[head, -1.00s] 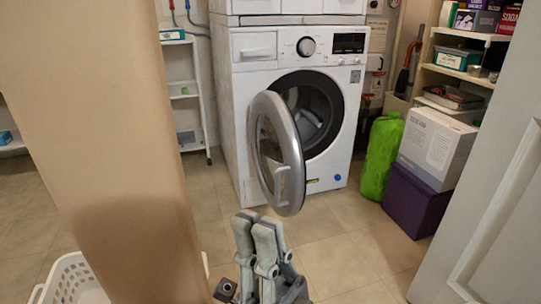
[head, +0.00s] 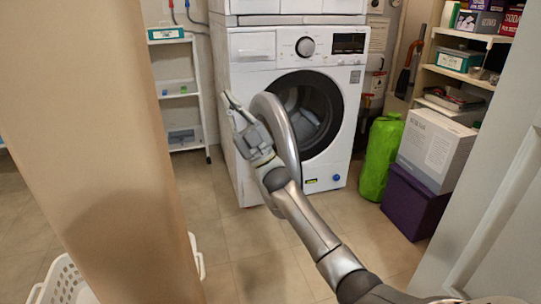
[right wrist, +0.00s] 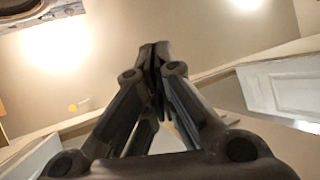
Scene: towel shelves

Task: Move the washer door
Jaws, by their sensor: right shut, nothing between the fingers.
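The white washer (head: 234,135) stands against the back wall in the head view. Its round door (head: 288,126), with a grey rim, is swung wide open toward the left, and the dark drum opening (head: 309,115) shows to its right. My right arm reaches up from the lower right and crosses the lower part of the door. My right gripper (head: 234,104) is at the left side of the door and covers part of it. In the right wrist view its fingers (right wrist: 154,52) are together and empty. I cannot tell whether the arm touches the door. My left gripper is not in view.
A tan pillar (head: 100,150) blocks the left side, with a white basket (head: 66,283) behind its foot. A green bag (head: 381,157), a purple box (head: 413,202) and a white door panel (head: 492,225) stand at the right.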

